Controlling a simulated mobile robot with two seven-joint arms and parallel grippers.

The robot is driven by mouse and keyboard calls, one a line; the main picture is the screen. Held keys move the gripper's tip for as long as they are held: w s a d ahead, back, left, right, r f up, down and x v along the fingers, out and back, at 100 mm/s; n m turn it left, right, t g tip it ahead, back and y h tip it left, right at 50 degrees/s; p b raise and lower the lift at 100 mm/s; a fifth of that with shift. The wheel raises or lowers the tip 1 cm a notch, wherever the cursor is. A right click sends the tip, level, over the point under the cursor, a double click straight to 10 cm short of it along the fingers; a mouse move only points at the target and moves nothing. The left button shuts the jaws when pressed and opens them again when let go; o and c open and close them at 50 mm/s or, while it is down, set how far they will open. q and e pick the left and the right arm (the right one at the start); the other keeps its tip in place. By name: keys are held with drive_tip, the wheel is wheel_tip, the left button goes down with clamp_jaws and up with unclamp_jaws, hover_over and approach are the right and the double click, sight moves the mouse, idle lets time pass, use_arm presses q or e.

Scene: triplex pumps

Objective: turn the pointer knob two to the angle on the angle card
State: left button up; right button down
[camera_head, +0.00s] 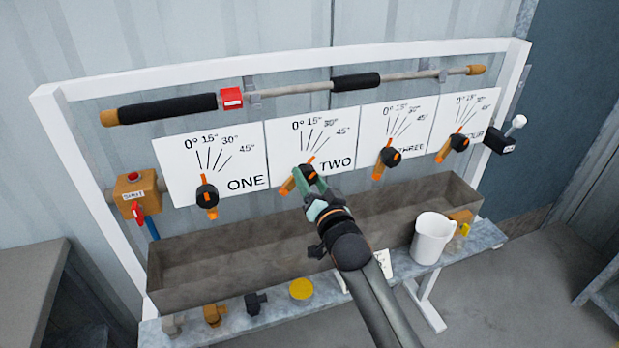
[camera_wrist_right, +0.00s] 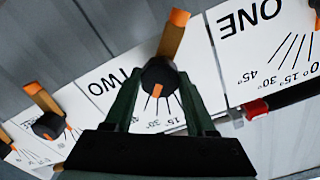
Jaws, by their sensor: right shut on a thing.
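Pointer knob two (camera_head: 307,174) has a black hub, an orange tip and an orange handle. It is mounted on the white TWO dial plate (camera_head: 341,148), marked 0°, 15°, 30° and 45°. Its tip leans right of upright; I cannot tell the exact angle. My right gripper (camera_head: 305,181) is shut on this knob, its green fingers on either side of the hub. The right wrist view shows the knob (camera_wrist_right: 160,77) between the fingers (camera_wrist_right: 157,92). A small white card (camera_head: 384,265) is half hidden behind my right arm; its writing is unreadable. My left gripper is not in view.
Knobs one (camera_head: 207,196), three (camera_head: 389,157) and four (camera_head: 459,142) flank knob two. A brown trough (camera_head: 215,256) runs below the dials. A white mug (camera_head: 430,238) and a yellow disc (camera_head: 302,290) are on the bench. A spray lance (camera_head: 300,88) hangs above.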

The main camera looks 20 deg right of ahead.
drive_tip(key=shift+c, duration=1.1)
unclamp_jaws()
drive_tip(key=s+b, duration=0.1)
drive_tip(key=s, duration=1.1)
drive_tip(key=shift+s+d, duration=0.2)
drive_tip(key=shift+s, duration=0.05)
drive_tip(key=s+f+n+g, duration=0.2)
drive_tip(key=s+f+g, duration=0.1)
drive_tip(key=s+f, duration=0.4)
drive_tip(key=s+a+f+n+g+y, duration=0.1)
drive_tip(key=s+f+n+g, duration=0.2)
drive_tip(key=s+f, duration=0.4)
drive_tip(key=s+f+n+g, duration=0.2)
drive_tip(key=s+f, duration=0.4)
drive_tip(key=f, duration=1)
drive_tip(key=shift+s+a+n+g+y+p, duration=0.35)
drive_tip(key=shift+s+n+g+y+p, duration=0.05)
drive_tip(key=shift+n, duration=0.1)
